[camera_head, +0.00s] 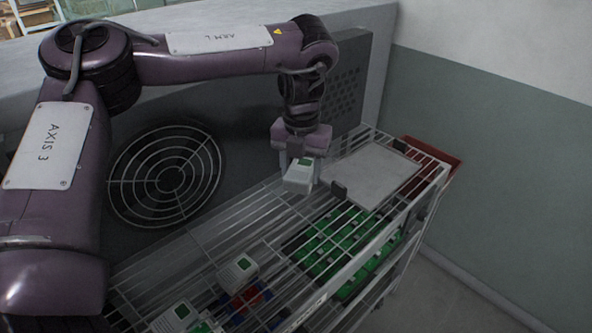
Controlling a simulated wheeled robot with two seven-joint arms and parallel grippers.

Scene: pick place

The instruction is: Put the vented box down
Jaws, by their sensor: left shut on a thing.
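The vents are too small to make out. The box looks slightly tilted, and I cannot tell whether its underside touches the rack. The wire rack shelf (232,220) runs from the lower left to the upper right. My right gripper is not in view.
A flat grey plate (372,175) lies on the rack just right of the held box. Green parts (345,240) show below the wires. A grey panel with a round fan grille (166,172) stands behind.

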